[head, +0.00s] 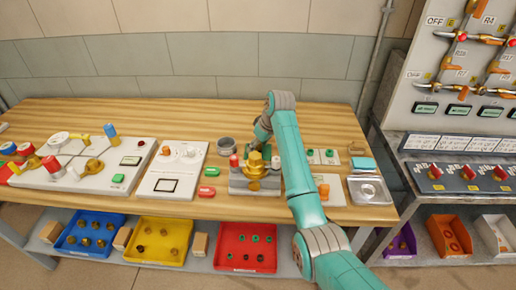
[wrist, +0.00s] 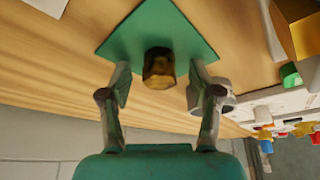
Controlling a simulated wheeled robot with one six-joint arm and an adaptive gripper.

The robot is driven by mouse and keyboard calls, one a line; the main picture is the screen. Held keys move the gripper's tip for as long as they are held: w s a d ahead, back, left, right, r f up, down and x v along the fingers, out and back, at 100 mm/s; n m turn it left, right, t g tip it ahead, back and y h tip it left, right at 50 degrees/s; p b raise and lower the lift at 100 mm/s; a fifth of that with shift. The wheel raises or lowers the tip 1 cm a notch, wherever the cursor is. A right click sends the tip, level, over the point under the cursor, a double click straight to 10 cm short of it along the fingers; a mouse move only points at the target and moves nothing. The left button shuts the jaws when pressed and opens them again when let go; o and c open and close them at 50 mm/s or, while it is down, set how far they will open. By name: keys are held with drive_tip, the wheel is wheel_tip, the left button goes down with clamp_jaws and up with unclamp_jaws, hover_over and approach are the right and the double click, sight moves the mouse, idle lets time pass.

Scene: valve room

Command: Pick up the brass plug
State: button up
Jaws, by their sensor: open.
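In the wrist view the brass plug (wrist: 159,68), a short dark-gold cylinder, is on a green square mat (wrist: 185,30). My gripper (wrist: 160,76) is open, with one finger on each side of the plug. Gaps show between the plug and both fingers, and I cannot tell how far the fingertips are above the mat. In the head view my gripper (head: 262,136) is over the back of the bench, partly hidden by my arm. The plug and the mat cannot be made out there.
A grey round cup (head: 225,145) stands close to my gripper; it also shows beside a finger in the wrist view (wrist: 228,100). A brass valve on a grey block (head: 254,184) stands in front. White panels (head: 172,170) lie left. The wooden bench (head: 170,112) is clear toward the wall.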

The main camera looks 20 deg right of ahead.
clamp_jaws()
drive_tip(key=shift+r, duration=0.15)
